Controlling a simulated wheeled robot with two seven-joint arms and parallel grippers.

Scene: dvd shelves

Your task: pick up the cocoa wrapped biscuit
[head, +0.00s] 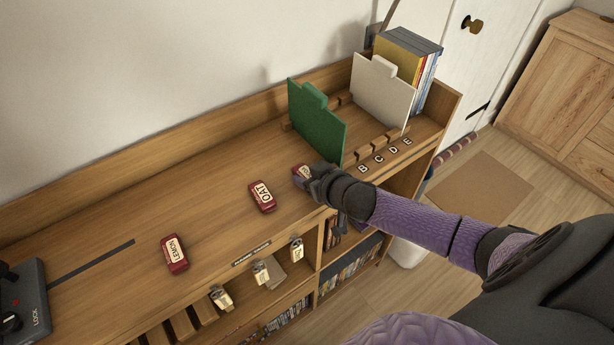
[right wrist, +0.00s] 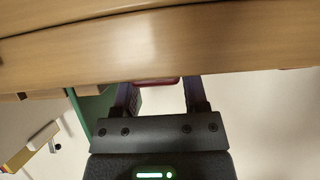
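A red wrapped biscuit (head: 301,171) with a pale label lies on the wooden shelf top, partly hidden by my right gripper; its label cannot be read. My right gripper (head: 308,178) is at this biscuit. In the right wrist view the fingers (right wrist: 157,92) are apart, with a red edge of the biscuit (right wrist: 157,80) showing between them and a gap at the right finger. Two other red biscuits lie to the left: one marked OAT (head: 262,196) and one marked LEMON (head: 174,254). My left gripper is not in view.
A green divider (head: 316,122) stands just behind the right gripper, and a white divider (head: 382,92) with books (head: 409,57) is farther right. Wooden slot blocks lettered B to E line the right front. A dark device (head: 22,300) sits at the far left.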

